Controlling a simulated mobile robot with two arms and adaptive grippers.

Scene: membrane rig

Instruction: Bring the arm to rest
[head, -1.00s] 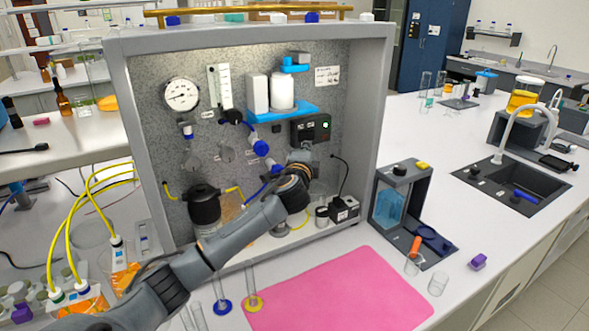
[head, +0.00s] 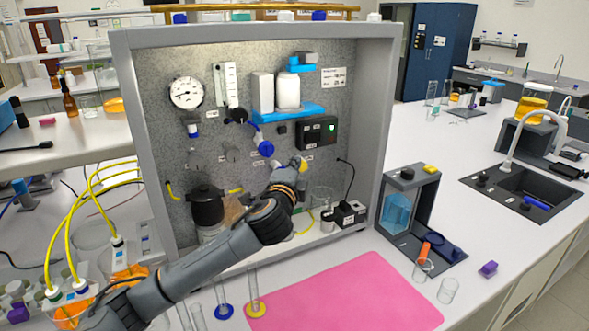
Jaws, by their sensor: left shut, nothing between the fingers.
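My left arm (head: 205,265) reaches in from the lower left across the front of the grey rig cabinet (head: 150,140). Its wrist and left gripper (head: 290,178) are in front of the lower middle of the speckled back panel. The gripper points away from me, so its fingers are mostly hidden behind the wrist; it is shut, and I see nothing held. A blue-handled valve (head: 264,148) is just up and left of it, and a yellow part (head: 303,164) shows right at its end. My right gripper is not in view.
A black-lidded vessel (head: 206,205) stands left of the wrist, and a small black box (head: 350,213) stands right. Glass cylinders with blue (head: 224,311) and yellow (head: 256,309) bases stand in front. The pink mat (head: 350,295) is bare.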

